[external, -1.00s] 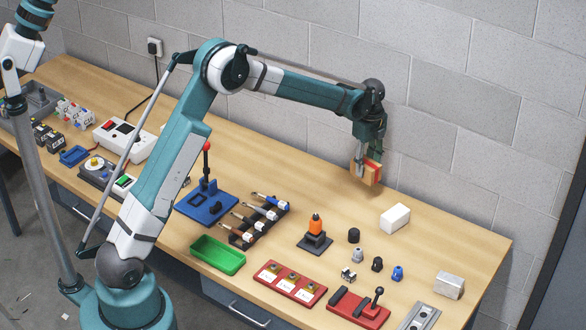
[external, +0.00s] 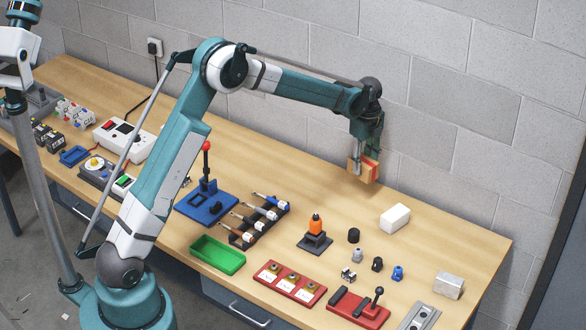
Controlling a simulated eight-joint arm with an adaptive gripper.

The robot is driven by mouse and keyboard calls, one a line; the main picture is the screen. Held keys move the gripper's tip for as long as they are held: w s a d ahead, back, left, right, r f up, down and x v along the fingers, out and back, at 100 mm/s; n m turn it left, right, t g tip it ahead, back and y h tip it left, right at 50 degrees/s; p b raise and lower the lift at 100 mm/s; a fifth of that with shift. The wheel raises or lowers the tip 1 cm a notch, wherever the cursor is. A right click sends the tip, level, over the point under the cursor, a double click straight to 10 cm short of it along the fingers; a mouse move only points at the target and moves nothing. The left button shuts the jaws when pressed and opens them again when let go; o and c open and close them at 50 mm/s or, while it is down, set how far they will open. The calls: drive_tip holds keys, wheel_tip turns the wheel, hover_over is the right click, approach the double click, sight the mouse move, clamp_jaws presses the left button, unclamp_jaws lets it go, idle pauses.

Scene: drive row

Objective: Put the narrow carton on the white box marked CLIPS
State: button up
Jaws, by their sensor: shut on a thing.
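My gripper (external: 364,166) is shut on the narrow carton (external: 370,172), an orange-brown block. It holds the carton over the back of the bench near the wall. Whether the carton touches the bench is hard to tell. A plain white box (external: 395,217) sits on the bench to the right of and nearer than the carton. No marking can be read on it from here, so I cannot tell whether it is the one marked CLIPS. My gripper is apart from the white box.
An orange-tipped item on a black stand (external: 315,232), a black cap (external: 353,235) and a silver block (external: 449,285) stand nearby. A green tray (external: 217,254) and a red rack (external: 289,283) lie along the front. Bare bench lies between the carton and white box.

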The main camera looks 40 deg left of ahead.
drive_tip(key=w+a+r+n+p, duration=0.1)
drive_tip(key=a+r+p, duration=0.1)
drive_tip(key=a, duration=1.8)
drive_tip(key=w+a+r+p, duration=0.1)
drive_tip(key=a+r+p, duration=0.1)
drive_tip(key=a, duration=1.9)
drive_tip(key=s+a+r+p, duration=0.1)
drive_tip(key=s+a, duration=0.3)
drive_tip(key=a, duration=0.8)
drive_tip(key=s+a+r+n+p, duration=0.1)
drive_tip(key=s+a, duration=0.4)
drive_tip(key=a, duration=0.7)
drive_tip(key=s+a+r+p, duration=0.1)
drive_tip(key=s+a, duration=0.4)
drive_tip(key=a, duration=0.7)
drive_tip(key=shift+s+a+p, duration=0.15)
drive_tip(key=shift+a+p, duration=0.25)
drive_tip(key=shift+p, duration=0.25)
drive_tip(key=shift+f+p, duration=0.35)
drive_tip(key=shift+f, duration=2.7)
drive_tip(key=shift+f, duration=1.85)
